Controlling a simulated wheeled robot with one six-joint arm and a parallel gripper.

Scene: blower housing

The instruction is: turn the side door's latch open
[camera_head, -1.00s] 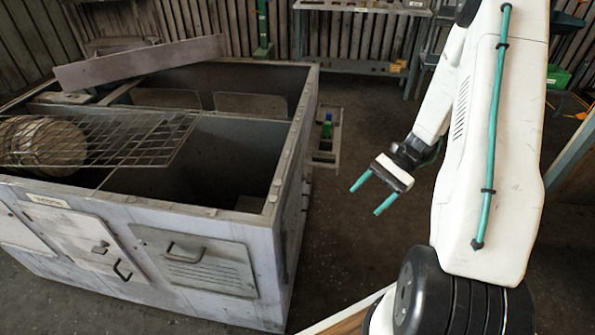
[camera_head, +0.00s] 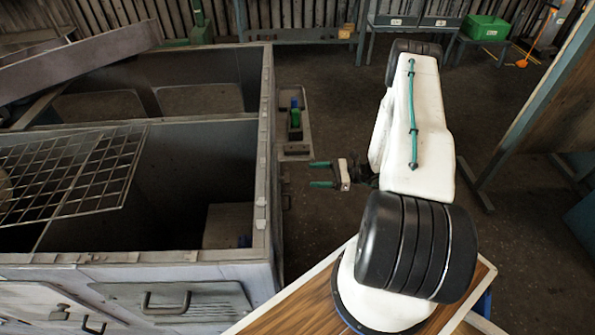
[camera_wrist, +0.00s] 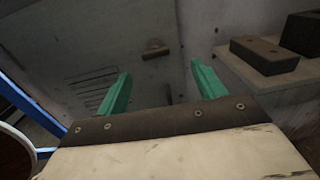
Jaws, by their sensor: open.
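The grey blower housing (camera_head: 262,180) stands left in the head view; its right outer side is seen edge-on there. My gripper (camera_head: 320,174) is open and empty right of that side, its teal fingers pointing at it. In the wrist view my gripper (camera_wrist: 160,88) faces a grey side panel (camera_wrist: 140,70) with louvre slots. A small dark brown fitting (camera_wrist: 157,48) sits on this panel beyond the fingertips, apart from them. A smaller dark piece (camera_wrist: 168,92) shows between the fingers. I cannot tell for sure which is the latch.
A side shelf (camera_wrist: 275,78) with dark blocks (camera_wrist: 267,52) juts out close right of my fingers. In the head view a shelf (camera_head: 293,150) holds a green and blue item (camera_head: 295,118). A wire grate (camera_head: 75,170) lies over the housing. Floor (camera_head: 330,110) behind my gripper is clear.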

